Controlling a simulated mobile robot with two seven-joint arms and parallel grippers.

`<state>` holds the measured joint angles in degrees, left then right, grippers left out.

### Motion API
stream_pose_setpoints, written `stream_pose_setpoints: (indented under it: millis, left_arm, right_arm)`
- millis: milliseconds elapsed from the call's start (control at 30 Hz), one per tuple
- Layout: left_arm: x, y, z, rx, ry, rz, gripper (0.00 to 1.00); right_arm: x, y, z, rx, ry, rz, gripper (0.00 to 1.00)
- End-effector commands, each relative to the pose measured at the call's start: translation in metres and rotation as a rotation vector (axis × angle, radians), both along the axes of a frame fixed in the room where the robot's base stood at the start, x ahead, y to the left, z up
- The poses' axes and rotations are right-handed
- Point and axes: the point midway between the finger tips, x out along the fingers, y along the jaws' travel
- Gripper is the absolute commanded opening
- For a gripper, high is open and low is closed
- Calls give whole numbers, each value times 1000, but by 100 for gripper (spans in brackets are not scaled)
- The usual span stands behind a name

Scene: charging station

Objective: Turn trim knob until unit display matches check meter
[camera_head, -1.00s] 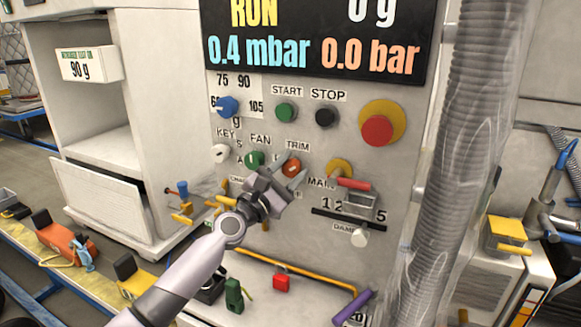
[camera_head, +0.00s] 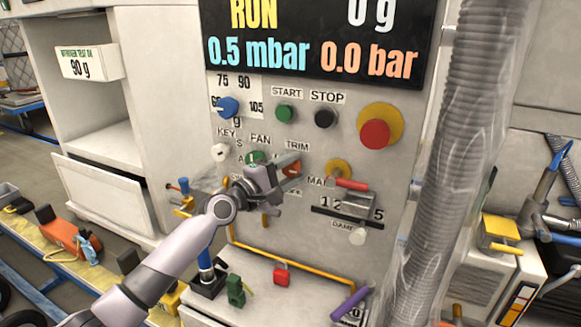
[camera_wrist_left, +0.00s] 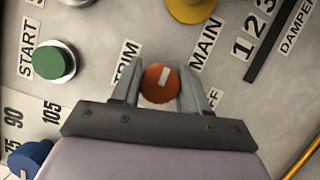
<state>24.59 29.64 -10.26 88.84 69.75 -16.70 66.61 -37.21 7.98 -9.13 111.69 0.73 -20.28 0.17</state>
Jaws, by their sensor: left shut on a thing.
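The orange trim knob (camera_head: 293,168) is on the grey panel under the TRIM label. In the left wrist view the knob (camera_wrist_left: 161,83) shows a pale mark on its face. My left gripper (camera_head: 291,174) is at the knob, with one finger on each side of it, shut on it. The unit display (camera_head: 318,38) reads RUN, 0 g, 0.5 mbar and 0.0 bar. A small white box at the upper left, perhaps the check meter (camera_head: 92,66), reads 90 g under a small line of text. My right gripper is not in view.
Near the trim knob are a green fan knob (camera_head: 254,158), a red-handled main switch (camera_head: 350,184), a green start button (camera_head: 285,113) and a red stop button on a yellow base (camera_head: 376,134). A ribbed grey hose (camera_head: 465,150) hangs at the panel's right.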

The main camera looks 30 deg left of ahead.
Motion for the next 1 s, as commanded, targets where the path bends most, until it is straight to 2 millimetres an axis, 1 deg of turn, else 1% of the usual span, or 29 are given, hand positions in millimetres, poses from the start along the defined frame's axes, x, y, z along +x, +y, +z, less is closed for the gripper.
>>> stream_pose_setpoints:
  millis: [500,533,567,600,867,1000]
  left_arm:
    - [0,-1,-1,20,3,-2,14]
    - [0,-1,-1,20,3,-2,51]
    - [0,-1,-1,19,3,-3,60]
    - [0,-1,-1,19,3,-3,67]
    - [0,-1,0,19,2,-1,67]
    - [-6,1,-1,19,2,-1,67]
  right_arm:
    - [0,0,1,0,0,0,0]
    - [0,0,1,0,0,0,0]
    - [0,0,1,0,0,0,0]
    - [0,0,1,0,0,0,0]
    - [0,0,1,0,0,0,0]
    - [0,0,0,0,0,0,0]
